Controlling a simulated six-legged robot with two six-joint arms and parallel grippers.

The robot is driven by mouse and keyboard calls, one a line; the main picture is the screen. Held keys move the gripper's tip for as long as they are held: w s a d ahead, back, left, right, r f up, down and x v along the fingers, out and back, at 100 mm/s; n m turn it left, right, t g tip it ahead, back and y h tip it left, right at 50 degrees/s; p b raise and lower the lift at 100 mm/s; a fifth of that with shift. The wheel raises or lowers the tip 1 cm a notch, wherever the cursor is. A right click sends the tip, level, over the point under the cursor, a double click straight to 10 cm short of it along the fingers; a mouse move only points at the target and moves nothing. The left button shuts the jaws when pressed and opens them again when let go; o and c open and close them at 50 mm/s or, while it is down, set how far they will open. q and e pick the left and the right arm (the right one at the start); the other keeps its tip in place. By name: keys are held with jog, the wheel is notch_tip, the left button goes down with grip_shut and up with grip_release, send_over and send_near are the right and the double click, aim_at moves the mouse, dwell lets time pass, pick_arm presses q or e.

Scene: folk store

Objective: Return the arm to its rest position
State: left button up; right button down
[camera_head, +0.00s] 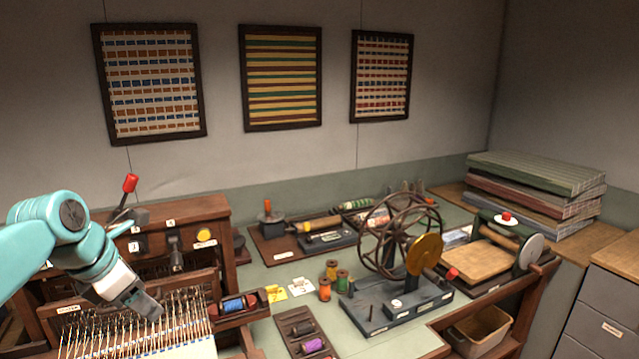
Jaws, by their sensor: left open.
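My left arm, teal with a white wrist section, comes in from the left edge. My left gripper (151,309) is open, its dark fingers pointing down and to the right. It hangs over a wooden frame (60,313) with a row of thin upright metal wires or needles. I see nothing held between the fingers. I cannot tell whether the fingertips touch the wires. My right gripper does not show.
A red-knobbed lever (130,184) and wooden control box (208,216) stand close behind my left arm. A shuttle with blue thread (233,304) lies right of the gripper. A winding wheel (398,238), thread spools (324,289) and a press (480,262) occupy the bench further right.

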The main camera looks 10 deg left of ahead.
pick_arm(q)
jog(key=d+f+m+g+h, duration=0.15)
jog(key=d+f, duration=0.35)
jog(key=f, duration=0.9)
jog(key=d+f+m+g, duration=0.3)
jog(key=d+f, duration=0.2)
jog(key=f, duration=0.8)
jog(key=s+d+f+m, duration=0.6)
jog(key=s+f+m, duration=0.4)
jog(key=s+m, duration=0.1)
jog(key=s+d+f+m+b, duration=0.1)
jog(key=s+d+f+m, duration=0.6)
jog(key=s+f+m, duration=0.3)
jog(key=shift+s+d+f+m+h, duration=0.2)
jog(key=shift+s+f+m+h, duration=0.25)
jog(key=shift+f+m, duration=0.3)
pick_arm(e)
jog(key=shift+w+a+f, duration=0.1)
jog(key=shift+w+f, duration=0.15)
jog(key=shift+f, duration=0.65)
pick_arm(q)
jog(key=shift+r, duration=0.15)
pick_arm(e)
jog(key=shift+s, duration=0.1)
pick_arm(q)
jog(key=shift+w, duration=0.15)
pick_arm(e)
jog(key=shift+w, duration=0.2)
